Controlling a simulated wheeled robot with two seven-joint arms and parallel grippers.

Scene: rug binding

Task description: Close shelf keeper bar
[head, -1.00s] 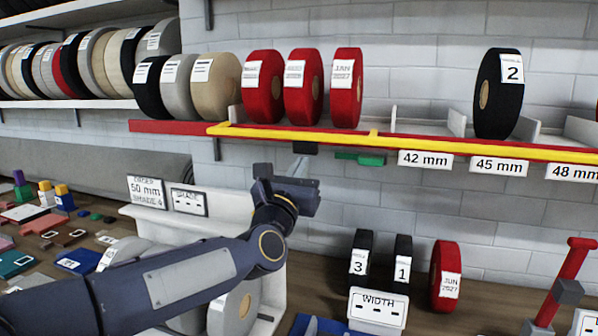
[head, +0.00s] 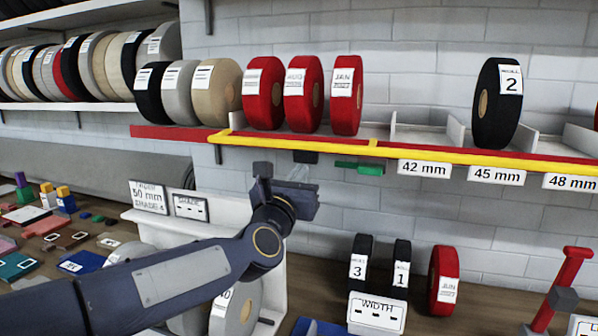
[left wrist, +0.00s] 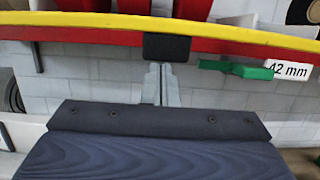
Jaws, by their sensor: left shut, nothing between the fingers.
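The yellow keeper bar (head: 440,154) runs along the front of the red-edged shelf, below the rolls standing there. It also crosses the top of the left wrist view (left wrist: 200,27). A black block (head: 305,157) hangs under the shelf edge; it shows in the left wrist view (left wrist: 167,47) just beyond my fingertips. A green tab (head: 359,168) sits under the edge to its right. My left gripper (head: 300,174) is shut and empty, its fingers pointing up just below the black block. Whether they touch it I cannot tell. My right gripper is not in view.
Red rolls (head: 263,93) and a black roll marked 2 (head: 498,103) stand on the shelf above. Below are a WIDTH stand (head: 377,313), several rolls, and a red lever (head: 563,285) at right. A white stand (head: 150,213) is behind my left arm.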

